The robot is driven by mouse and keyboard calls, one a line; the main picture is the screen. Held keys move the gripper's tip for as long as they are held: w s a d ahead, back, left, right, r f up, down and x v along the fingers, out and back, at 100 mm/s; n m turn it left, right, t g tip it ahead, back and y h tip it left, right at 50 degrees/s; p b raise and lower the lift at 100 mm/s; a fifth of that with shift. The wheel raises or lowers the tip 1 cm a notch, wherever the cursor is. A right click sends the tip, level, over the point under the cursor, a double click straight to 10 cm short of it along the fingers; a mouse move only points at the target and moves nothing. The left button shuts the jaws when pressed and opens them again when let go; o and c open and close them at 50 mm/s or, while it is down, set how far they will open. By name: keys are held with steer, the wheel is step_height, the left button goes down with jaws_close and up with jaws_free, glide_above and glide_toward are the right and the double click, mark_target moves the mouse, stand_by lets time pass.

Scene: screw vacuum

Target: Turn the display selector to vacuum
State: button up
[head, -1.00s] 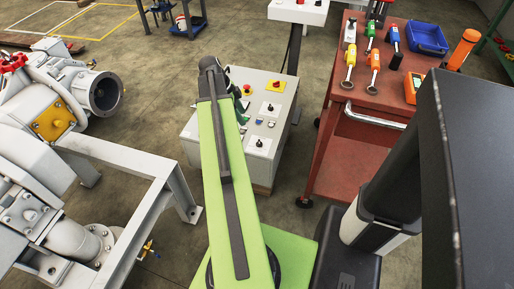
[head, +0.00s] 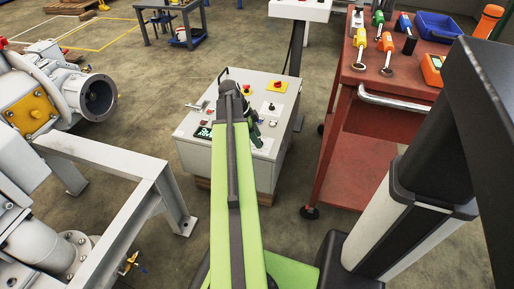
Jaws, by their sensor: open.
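The grey control box (head: 262,177) stands on the floor ahead, with a light panel on top. A dark display (head: 203,131) with green lettering sits at the panel's left front; I cannot read it surely. A black selector knob on a white plate (head: 271,107) is at the right of the panel. A second white plate (head: 264,148) lies nearer the front, partly covered by my gripper; its knob is hidden. My gripper (head: 256,139) is open, small and dark, low over the right front of the panel. Contact cannot be told. I cannot tell which knob is the display selector.
A red emergency button on a yellow plate (head: 278,86) is at the panel's back. A red tool cart (head: 345,155) stands on the right with a blue bin (head: 438,27). A grey metal frame (head: 120,165) and pump machinery are on the left. Open floor lies between.

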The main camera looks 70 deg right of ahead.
steer(key=shift+s+f, duration=0.15)
steer(key=shift+f, duration=0.25)
jaws_close()
steer(key=shift+a, duration=0.3)
steer(key=shift+d, duration=0.15)
steer(key=n, duration=0.2)
steer(key=n+h, duration=0.1)
steer(key=n, duration=0.1)
steer(key=shift+s+t, duration=0.25)
steer(key=shift+t, duration=0.05)
steer(key=shift+s+n+t+h, duration=0.1)
steer(key=shift+n+t+h, duration=0.5)
steer(key=shift+n, duration=1.3)
